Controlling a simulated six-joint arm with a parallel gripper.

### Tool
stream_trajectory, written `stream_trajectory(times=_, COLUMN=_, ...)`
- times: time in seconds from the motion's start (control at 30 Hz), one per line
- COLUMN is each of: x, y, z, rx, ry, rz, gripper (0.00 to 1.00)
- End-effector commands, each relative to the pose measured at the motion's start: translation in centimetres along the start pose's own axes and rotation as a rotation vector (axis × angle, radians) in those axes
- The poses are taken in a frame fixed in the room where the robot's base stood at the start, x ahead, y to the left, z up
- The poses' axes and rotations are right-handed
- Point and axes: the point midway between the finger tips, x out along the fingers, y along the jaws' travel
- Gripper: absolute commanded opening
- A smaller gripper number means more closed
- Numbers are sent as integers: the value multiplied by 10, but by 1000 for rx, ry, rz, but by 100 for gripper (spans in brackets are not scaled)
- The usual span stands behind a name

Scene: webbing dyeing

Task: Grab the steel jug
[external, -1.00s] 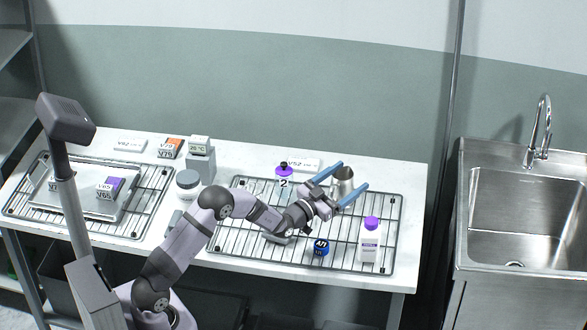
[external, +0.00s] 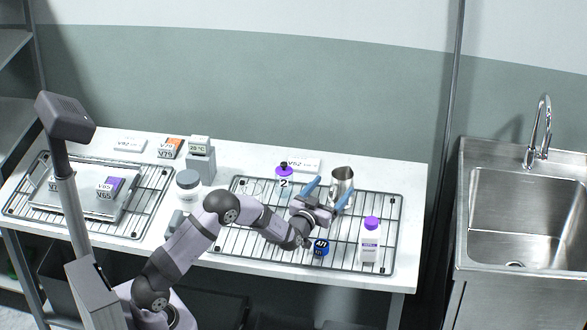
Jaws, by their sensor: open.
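The steel jug (external: 342,180) stands upright on the right wire rack (external: 380,192), toward its back edge. It is shiny and cylindrical. My gripper (external: 330,187) is open, with its blue fingers spread and pointing toward the back of the table. The right finger overlaps the lower part of the jug in the picture, and the left finger is to the left of the jug. I cannot tell whether either finger touches it.
A white bottle with a purple cap (external: 370,240) and a small blue jar (external: 321,247) stand on the rack near my wrist. A sink (external: 525,215) is at the right.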

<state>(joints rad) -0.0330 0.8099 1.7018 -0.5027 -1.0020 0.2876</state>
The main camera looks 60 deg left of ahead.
Motion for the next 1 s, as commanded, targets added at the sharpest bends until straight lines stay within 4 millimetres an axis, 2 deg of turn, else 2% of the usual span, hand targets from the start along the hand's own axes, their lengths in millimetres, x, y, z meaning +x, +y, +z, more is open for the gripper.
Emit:
stream_trajectory(times=0.27, x=8, y=-1, z=-1, rx=0, ry=0, rz=0, gripper=78)
stream_trajectory(times=0.7, x=52, y=0, z=-1, rx=0, ry=1, rz=0, gripper=78)
stream_trajectory(times=1.0, x=58, y=0, z=0, rx=0, ry=0, rz=1, gripper=78)
